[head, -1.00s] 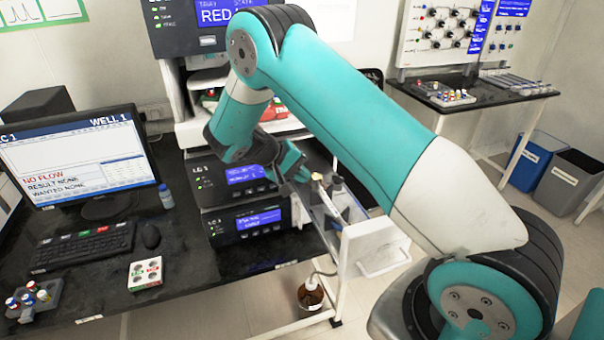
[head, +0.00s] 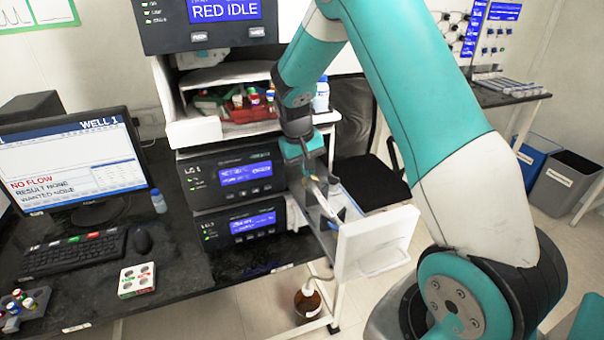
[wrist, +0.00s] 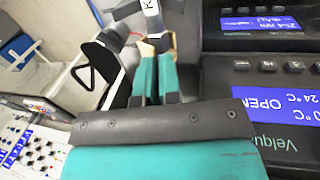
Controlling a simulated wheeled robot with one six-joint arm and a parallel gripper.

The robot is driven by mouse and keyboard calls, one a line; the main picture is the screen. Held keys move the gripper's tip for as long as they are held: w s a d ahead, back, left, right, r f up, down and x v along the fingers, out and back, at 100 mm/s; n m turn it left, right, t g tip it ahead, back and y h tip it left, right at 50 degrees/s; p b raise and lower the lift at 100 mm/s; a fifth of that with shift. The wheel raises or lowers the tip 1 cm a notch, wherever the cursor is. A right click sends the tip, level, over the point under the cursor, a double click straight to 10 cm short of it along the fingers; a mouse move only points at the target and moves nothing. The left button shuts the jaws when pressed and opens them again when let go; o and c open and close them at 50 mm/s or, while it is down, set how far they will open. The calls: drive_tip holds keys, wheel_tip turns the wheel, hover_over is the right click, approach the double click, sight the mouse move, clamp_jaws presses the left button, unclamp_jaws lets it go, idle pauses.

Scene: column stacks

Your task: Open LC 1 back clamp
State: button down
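The LC 1 unit (head: 222,178) is the upper black box with a blue display in the head view. A tray with a white front panel (head: 378,243) sticks out at its right, holding small parts too small to tell apart. My gripper (head: 326,186) points down over this tray. In the wrist view its two teal fingers with beige tips (wrist: 154,46) lie close together at a dark and white part marked K (wrist: 152,14). I cannot tell whether the tips grip that part. The back clamp cannot be made out clearly.
A second black unit (head: 215,228) stands below LC 1. A shelf with a red tray of vials (head: 252,114) is above. A monitor (head: 75,165), keyboard and mouse stand on the left bench. A brown bottle (head: 307,303) is on the floor below the tray.

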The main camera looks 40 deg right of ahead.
drive_tip(key=y, duration=0.1)
drive_tip(key=d+y, duration=0.1)
drive_tip(key=shift+s+d+r+t+y, duration=0.1)
drive_tip(key=shift+s+d+t+y, duration=0.1)
drive_tip(key=shift+d+t+y, duration=0.15)
drive_tip(key=y, duration=0.1)
drive_tip(key=d+t+y, duration=0.1)
drive_tip(key=shift+s+y, duration=0.15)
drive_tip(key=shift+y, duration=0.2)
drive_tip(key=shift+s+d+f+t+y+p, duration=0.1)
drive_tip(key=shift+d+f+t+y+p, duration=0.15)
drive_tip(key=shift+y, duration=0.35)
drive_tip(key=shift+s+d+f+y+p, duration=0.1)
drive_tip(key=shift+d+y, duration=0.2)
drive_tip(key=shift+y, duration=0.3)
drive_tip(key=shift+s+d+f+t+y+p, duration=0.1)
drive_tip(key=shift+d+f+t+y+p, duration=0.15)
drive_tip(key=shift+y, duration=0.5)
drive_tip(key=shift+d+f+t+y+p, duration=0.15)
drive_tip(key=shift+d+y+p, duration=0.1)
drive_tip(key=shift+y, duration=0.5)
drive_tip(key=c, duration=1.3)
unclamp_jaws()
drive_tip(key=shift+a+f, duration=0.1)
